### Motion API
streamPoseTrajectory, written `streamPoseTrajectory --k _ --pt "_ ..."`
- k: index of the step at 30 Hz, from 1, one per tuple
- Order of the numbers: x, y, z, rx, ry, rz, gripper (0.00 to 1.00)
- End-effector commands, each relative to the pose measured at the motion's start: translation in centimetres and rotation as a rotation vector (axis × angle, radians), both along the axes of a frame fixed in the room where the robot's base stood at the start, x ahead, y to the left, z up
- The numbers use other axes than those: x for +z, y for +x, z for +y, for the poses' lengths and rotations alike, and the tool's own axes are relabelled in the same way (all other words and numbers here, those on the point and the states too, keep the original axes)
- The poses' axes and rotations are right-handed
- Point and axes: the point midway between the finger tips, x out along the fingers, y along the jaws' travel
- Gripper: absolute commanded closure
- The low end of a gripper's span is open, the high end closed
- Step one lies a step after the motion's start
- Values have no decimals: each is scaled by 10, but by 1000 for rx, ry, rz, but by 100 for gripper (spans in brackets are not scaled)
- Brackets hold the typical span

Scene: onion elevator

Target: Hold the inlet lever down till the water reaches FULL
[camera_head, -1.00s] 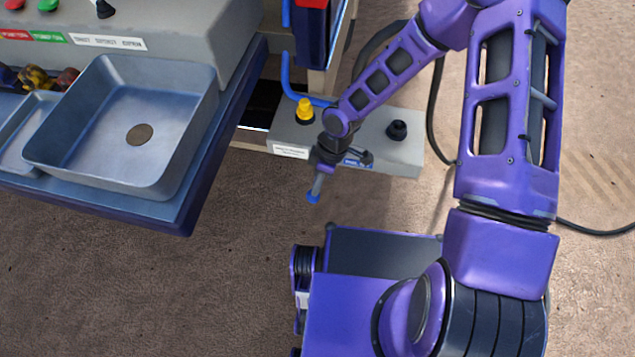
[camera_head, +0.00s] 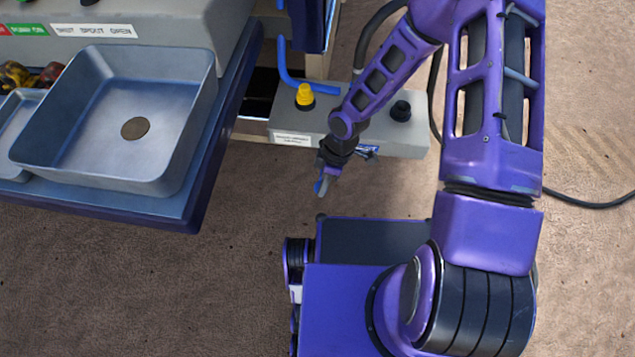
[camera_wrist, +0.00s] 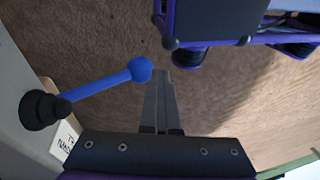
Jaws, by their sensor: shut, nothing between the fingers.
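A blue lever (camera_wrist: 105,86) with a round ball end sticks out from a black boot on the grey box's face, in the wrist view. In the head view a small blue patch (camera_head: 318,186) beside my fingers looks like its end; the rest is hidden by my wrist. My gripper (camera_wrist: 161,82) is shut and empty. My gripper also shows in the head view (camera_head: 325,186), in front of the box. No water level or FULL mark is readable.
The grey box (camera_head: 360,135) carries a yellow knob (camera_head: 305,96), a black knob (camera_head: 400,111) and a white label (camera_head: 296,138). A sink (camera_head: 120,125) stands at left on a blue-edged counter. A black cable lies right. Floor is clear between counter and my base.

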Motion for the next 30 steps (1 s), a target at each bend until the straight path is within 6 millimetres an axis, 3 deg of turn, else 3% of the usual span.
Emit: streamPoseTrajectory --k 30 --pt "-5 8 -5 -8 -2 -14 100"
